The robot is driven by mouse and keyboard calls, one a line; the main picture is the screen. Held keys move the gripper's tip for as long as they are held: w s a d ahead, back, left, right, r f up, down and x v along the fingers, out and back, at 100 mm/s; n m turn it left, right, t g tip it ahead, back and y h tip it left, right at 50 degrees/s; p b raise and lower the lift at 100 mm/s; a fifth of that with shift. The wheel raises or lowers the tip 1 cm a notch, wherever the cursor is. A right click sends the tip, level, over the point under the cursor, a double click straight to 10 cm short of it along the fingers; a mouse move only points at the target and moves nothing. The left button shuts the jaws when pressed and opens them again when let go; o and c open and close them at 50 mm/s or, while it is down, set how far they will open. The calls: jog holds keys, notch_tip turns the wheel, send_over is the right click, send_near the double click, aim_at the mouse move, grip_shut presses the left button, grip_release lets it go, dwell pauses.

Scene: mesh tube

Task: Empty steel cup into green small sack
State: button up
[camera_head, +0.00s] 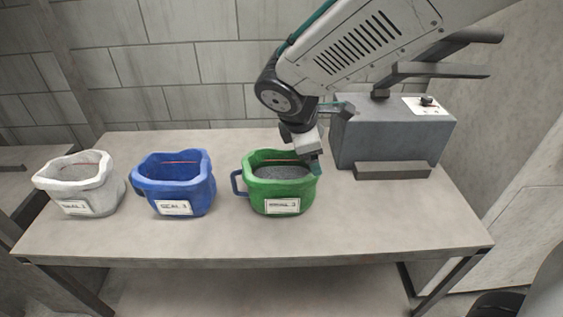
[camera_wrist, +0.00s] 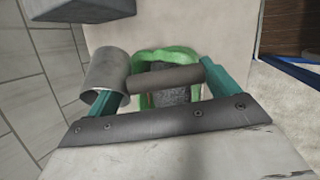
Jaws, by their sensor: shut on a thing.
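The steel cup (camera_wrist: 103,72) is a grey metal cylinder with a bar-like handle (camera_wrist: 165,78), at the left in the wrist view. My gripper (camera_wrist: 160,80) has its teal fingers closed on the cup's handle. The green small sack (camera_head: 283,196) stands open on the table, with grey grains (camera_head: 281,173) inside and a white label in front. In the head view my gripper (camera_head: 315,162) is just above the sack's right rim. The cup is not clearly visible there. The green sack (camera_wrist: 165,54) also shows beneath the handle in the wrist view. The cup's contents cannot be seen.
A blue sack (camera_head: 175,190) and a white sack (camera_head: 82,187) stand to the left on the table (camera_head: 235,235). A grey machine box (camera_head: 385,137) with a ledge stands close to the right of my gripper. The table front is clear.

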jog(key=shift+r+n+t+h+b, duration=0.15)
jog(key=shift+t+h, duration=0.55)
jog(key=shift+h, duration=0.5)
jog(key=shift+r+n+t+h+b, duration=0.15)
jog(key=shift+t+h, duration=0.55)
jog(key=shift+h, duration=0.5)
jog(key=shift+s+a+t+h, duration=0.35)
jog(key=shift+a+t+h, duration=0.15)
jog(key=shift+a+h, duration=0.15)
jog(key=shift+f+b, duration=0.2)
jog(key=shift+b, duration=0.1)
jog(key=shift+f+t+h+b, duration=0.4)
jog(key=shift+f+h, duration=0.1)
jog(key=shift+h, duration=0.15)
jog(key=shift+n+t+h+b, duration=0.3)
jog(key=shift+h, duration=0.1)
jog(key=shift+r+t+h+b, duration=0.1)
jog(key=shift+t+h+b, duration=0.2)
jog(key=shift+t+h, duration=0.35)
jog(key=shift+h, duration=0.55)
